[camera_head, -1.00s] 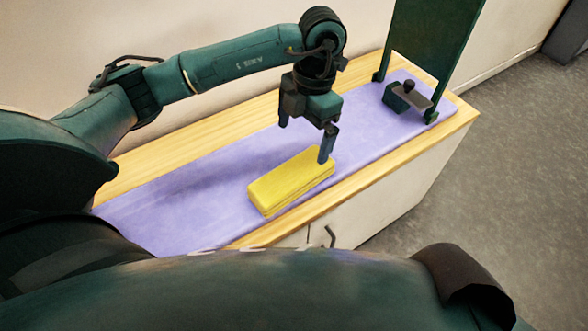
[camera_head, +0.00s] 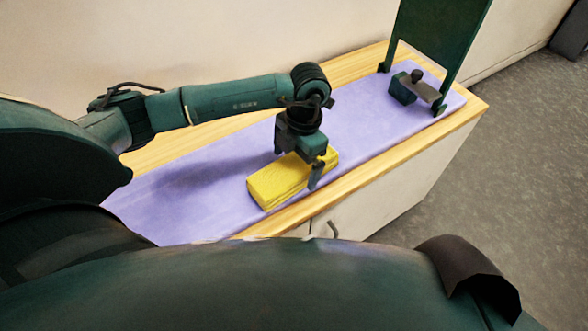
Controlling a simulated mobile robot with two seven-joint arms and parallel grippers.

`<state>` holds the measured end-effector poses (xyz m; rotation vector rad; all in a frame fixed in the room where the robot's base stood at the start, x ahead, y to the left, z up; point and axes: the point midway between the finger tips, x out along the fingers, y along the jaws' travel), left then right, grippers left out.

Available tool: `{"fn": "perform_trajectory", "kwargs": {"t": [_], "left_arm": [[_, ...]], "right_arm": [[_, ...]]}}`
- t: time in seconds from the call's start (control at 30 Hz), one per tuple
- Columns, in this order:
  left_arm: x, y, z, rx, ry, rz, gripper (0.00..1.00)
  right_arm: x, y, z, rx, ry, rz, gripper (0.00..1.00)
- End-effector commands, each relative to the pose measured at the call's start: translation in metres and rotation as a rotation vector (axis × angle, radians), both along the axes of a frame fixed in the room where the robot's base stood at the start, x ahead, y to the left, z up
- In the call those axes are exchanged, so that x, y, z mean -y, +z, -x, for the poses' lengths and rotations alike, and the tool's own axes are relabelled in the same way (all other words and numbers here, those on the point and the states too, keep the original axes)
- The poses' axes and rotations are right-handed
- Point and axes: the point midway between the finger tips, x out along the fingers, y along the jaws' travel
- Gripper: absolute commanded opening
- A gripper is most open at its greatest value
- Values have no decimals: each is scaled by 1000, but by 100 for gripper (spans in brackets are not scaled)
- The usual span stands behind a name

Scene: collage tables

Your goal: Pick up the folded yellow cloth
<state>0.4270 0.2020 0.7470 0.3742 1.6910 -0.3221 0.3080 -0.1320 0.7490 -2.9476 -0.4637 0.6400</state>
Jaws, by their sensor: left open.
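The folded yellow cloth (camera_head: 276,184) lies as a thick block on the purple mat (camera_head: 190,206), near the table's front edge. My left gripper (camera_head: 297,168) is low over the right end of the cloth, pointing down and open. One finger shows at the cloth's front right side. The other finger is at the back left side, partly hidden by the hand and the cloth. I cannot tell whether the fingers touch the cloth. My right gripper is not in view.
A dark green stand with an upright panel (camera_head: 440,40) is at the mat's far right end, with a small dark green block (camera_head: 403,90) beside it. The wooden table top (camera_head: 160,153) borders the mat, and a wall runs behind. The mat left of the cloth is clear.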

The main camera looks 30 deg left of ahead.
Motion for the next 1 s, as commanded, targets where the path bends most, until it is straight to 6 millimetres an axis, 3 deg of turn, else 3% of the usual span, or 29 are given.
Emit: {"fn": "perform_trajectory", "kwargs": {"t": [0.17,0.43,1.0], "left_arm": [[-2,-22,4,-2,0,0,98],[-2,-24,3,0,0,-1,98],[-2,-24,3,0,0,0,52]], "right_arm": [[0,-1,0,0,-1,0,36],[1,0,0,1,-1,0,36],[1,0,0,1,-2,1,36]]}}
